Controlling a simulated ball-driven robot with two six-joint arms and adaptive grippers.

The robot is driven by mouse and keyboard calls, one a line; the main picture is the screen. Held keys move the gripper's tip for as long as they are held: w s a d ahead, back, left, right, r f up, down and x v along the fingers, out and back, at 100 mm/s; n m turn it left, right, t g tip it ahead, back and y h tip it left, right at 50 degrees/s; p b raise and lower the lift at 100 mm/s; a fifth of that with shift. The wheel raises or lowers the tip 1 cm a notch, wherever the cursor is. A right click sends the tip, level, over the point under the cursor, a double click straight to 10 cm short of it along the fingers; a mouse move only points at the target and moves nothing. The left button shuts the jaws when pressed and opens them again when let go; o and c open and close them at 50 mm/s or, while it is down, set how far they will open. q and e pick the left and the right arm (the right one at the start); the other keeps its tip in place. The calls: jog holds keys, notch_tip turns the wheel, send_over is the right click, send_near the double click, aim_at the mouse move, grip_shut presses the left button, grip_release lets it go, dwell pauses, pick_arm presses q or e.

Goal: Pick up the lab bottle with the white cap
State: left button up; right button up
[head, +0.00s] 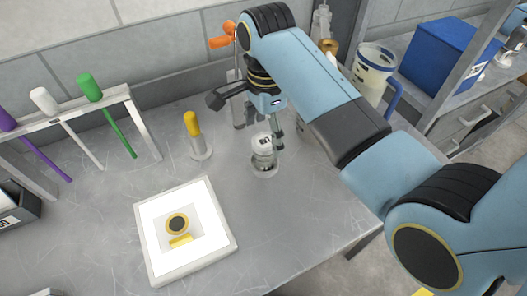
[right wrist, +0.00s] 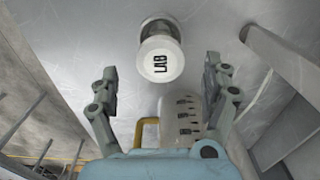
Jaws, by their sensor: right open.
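The lab bottle (head: 263,156) stands upright on the grey table in the head view, with a pale cap and clear-looking body. In the right wrist view its white cap (right wrist: 160,62), marked LAB, faces the camera. My right gripper (head: 262,128) is over the bottle and partly in front of it. In the right wrist view the open fingers (right wrist: 161,72) are on either side of the cap, with gaps to both sides. I cannot tell how high the fingertips are above it. My left gripper is not in view.
A yellow-capped bottle (head: 193,125) stands left of the lab bottle. A white square tray (head: 226,236) lies in front. A rack (head: 75,117) holds purple, white and green tools.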

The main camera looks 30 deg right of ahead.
aim_at(264, 141)
notch_tip(264, 141, down, 4)
jog(key=shift+w+a+r+p, duration=0.1)
jog(key=shift+a+p, duration=0.05)
jog(key=shift+p, duration=0.15)
jog(key=c, duration=0.4)
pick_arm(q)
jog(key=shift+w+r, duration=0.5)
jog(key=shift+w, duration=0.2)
pick_arm(e)
jog(key=c, duration=0.9)
